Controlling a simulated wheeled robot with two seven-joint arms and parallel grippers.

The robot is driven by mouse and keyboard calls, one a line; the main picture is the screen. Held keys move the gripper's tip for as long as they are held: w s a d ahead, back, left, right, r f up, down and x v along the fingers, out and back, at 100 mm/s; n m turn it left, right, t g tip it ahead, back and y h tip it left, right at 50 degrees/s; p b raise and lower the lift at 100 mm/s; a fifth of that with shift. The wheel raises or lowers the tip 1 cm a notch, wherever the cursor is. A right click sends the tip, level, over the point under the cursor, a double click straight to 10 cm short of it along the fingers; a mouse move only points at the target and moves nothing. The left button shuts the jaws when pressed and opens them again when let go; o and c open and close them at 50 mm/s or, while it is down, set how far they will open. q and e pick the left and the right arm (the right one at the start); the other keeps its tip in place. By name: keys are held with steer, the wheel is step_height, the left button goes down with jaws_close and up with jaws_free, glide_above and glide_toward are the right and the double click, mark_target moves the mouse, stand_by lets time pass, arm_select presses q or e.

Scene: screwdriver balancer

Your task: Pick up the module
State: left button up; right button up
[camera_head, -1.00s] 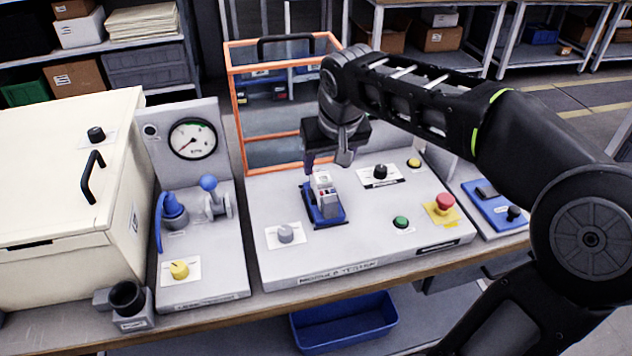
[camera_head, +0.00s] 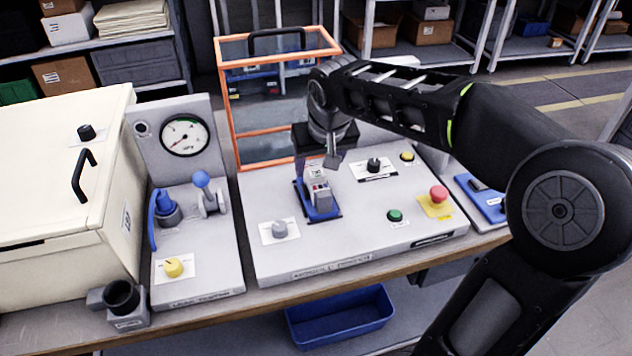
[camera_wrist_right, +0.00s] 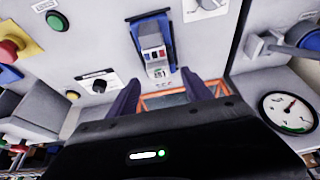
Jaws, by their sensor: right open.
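My left gripper is not in view.
An orange-framed clear guard (camera_head: 236,118) stands behind the module. A grey knob (camera_head: 279,229), black knob (camera_head: 374,165), green button (camera_head: 395,215) and red emergency button (camera_head: 438,194) surround the cradle. A gauge panel (camera_head: 212,262) stands left. A blue bin (camera_head: 340,322) sits below the bench.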

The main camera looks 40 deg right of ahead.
mark_target(316, 172)
steer(key=x, duration=0.5)
steer(key=shift+s, duration=0.1)
steer(key=shift+c, duration=0.2)
jaws_close()
stand_by(0.6)
steer(key=shift+r, duration=0.1)
